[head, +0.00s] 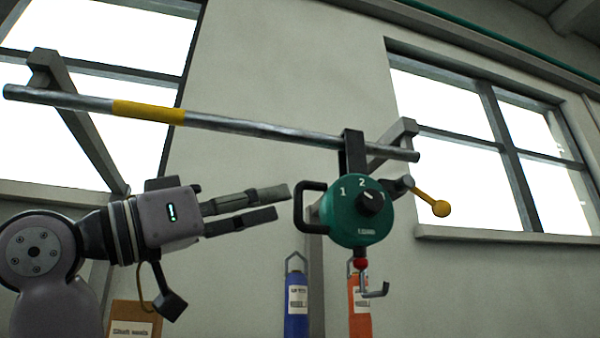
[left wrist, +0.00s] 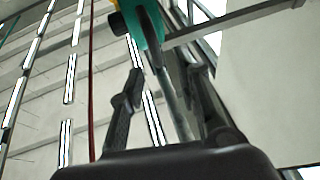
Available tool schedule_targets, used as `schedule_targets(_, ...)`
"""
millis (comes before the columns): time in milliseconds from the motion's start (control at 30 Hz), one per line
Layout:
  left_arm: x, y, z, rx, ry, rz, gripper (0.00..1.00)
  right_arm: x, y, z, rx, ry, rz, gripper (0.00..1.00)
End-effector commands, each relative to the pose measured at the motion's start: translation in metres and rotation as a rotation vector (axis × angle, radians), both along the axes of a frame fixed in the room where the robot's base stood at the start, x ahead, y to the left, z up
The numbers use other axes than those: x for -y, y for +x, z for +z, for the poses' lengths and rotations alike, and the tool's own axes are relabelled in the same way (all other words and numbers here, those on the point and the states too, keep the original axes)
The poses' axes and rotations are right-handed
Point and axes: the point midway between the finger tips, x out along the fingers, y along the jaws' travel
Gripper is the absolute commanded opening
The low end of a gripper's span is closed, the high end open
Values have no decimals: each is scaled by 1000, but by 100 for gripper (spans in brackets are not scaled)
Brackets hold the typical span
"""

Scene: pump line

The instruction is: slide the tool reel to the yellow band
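The tool reel (head: 358,216) is a round green body with a dial, hanging from the rail (head: 250,127) near the rail's right end. It has a black handle (head: 308,208) on its left side, a yellow-knobbed lever on its right and a hook below. The yellow band (head: 148,112) is on the rail's left part. My left gripper (head: 283,203) is open, its fingers pointing right just short of the handle. In the left wrist view the reel (left wrist: 140,22) shows at the top, beyond the open fingers (left wrist: 168,80). My right gripper is not in view.
Brackets hold the rail to the wall at both ends. A blue cylinder (head: 297,312) and an orange cylinder (head: 360,315) hang below the reel. A cardboard box (head: 133,318) is at the lower left. The rail between reel and band is clear.

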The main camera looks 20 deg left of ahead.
Motion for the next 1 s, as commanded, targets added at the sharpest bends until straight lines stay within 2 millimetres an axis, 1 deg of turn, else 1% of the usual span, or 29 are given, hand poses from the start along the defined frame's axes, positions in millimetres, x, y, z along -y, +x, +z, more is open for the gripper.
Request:
schedule_targets(33,9,7,10,0,1,-4,31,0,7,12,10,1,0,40)
schedule_targets(100,17,16,14,-1,2,-4,31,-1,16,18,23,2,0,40)
schedule_targets(200,27,26,19,0,2,-3,31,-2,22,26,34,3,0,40)
schedule_targets(400,38,37,23,0,0,-1,31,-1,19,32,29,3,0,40)
schedule_targets(700,39,39,23,2,1,1,31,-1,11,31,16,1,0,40)
schedule_targets(767,39,39,23,2,1,1,28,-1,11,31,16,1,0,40)
schedule_targets(1000,39,39,23,2,1,1,12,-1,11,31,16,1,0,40)
